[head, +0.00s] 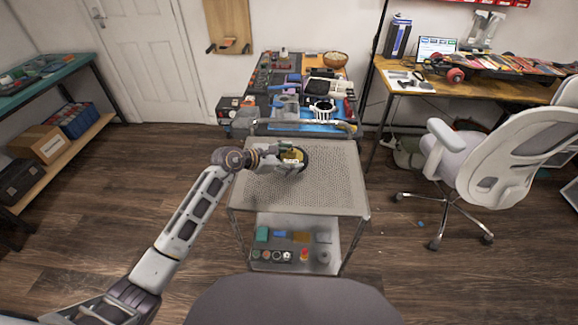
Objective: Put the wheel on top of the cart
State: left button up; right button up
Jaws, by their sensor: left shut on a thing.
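The cart (325,192) stands in front of me, with a grey perforated top and a lower shelf. My left gripper (288,158) is over the far left part of the cart top. It is shut on the wheel (302,155), a small dark wheel with a yellow part, partly hidden by the gripper. I cannot tell whether the wheel touches the cart top. The rest of the cart top is bare. My right gripper is not in view.
A workbench crowded with tools (300,90) stands just behind the cart. A desk (410,88) and an office chair (490,150) are to the right. A shelf (60,150) with boxes is at the left. The cart's lower shelf (295,235) holds several small parts.

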pick_arm(q)
jog(key=shift+f, duration=1.75)
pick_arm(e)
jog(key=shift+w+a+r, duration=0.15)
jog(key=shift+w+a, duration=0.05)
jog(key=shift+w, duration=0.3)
pick_arm(q)
jog(key=shift+f+b, duration=0.1)
jog(key=shift+b, duration=0.2)
jog(key=o, duration=1.3)
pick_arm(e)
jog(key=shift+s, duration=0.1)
